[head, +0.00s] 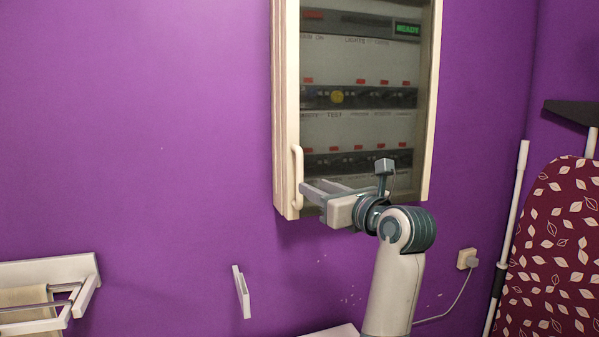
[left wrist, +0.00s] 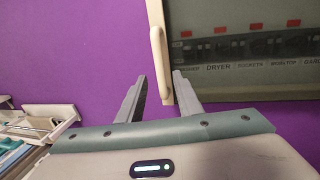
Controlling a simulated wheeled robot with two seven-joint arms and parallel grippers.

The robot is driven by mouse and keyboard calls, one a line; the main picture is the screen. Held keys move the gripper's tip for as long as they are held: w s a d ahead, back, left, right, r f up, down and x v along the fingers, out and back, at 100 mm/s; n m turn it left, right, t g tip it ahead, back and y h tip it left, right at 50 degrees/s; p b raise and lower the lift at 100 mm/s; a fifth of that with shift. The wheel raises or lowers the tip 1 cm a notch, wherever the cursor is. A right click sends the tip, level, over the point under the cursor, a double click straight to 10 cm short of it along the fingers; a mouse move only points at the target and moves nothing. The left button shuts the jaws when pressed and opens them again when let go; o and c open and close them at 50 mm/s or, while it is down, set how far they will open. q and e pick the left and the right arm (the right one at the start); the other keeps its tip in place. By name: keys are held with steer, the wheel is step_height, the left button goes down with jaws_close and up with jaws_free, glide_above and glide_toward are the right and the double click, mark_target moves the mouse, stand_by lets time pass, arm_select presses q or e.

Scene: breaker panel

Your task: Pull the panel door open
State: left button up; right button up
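The breaker panel's door (head: 433,110) has a cream frame around a dark clear pane, and it looks shut on the purple wall. Its cream vertical bar handle (head: 297,170) sits at the lower left of the frame. My left gripper (head: 304,190) is at the handle's lower part, reaching in from the right. In the left wrist view the handle (left wrist: 158,55) runs down toward the space between the two grey fingers (left wrist: 158,85). The fingers are apart, with gaps beside the handle; contact is not clear. My right gripper is not in view.
A white rack with a towel (head: 50,290) is on the wall at lower left. A small white bracket (head: 241,291) sticks out below the panel. A patterned ironing board (head: 555,240) stands at right beside a wall socket (head: 467,259). The wall left of the panel is clear.

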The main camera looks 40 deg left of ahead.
mark_target(301, 181)
arm_select(q)
steer(key=p+x, duration=0.3)
steer(key=x, duration=0.4)
steer(key=shift+r, duration=0.1)
steer(key=shift+w+a, duration=0.2)
steer(key=shift+a, duration=0.45)
jaws_close()
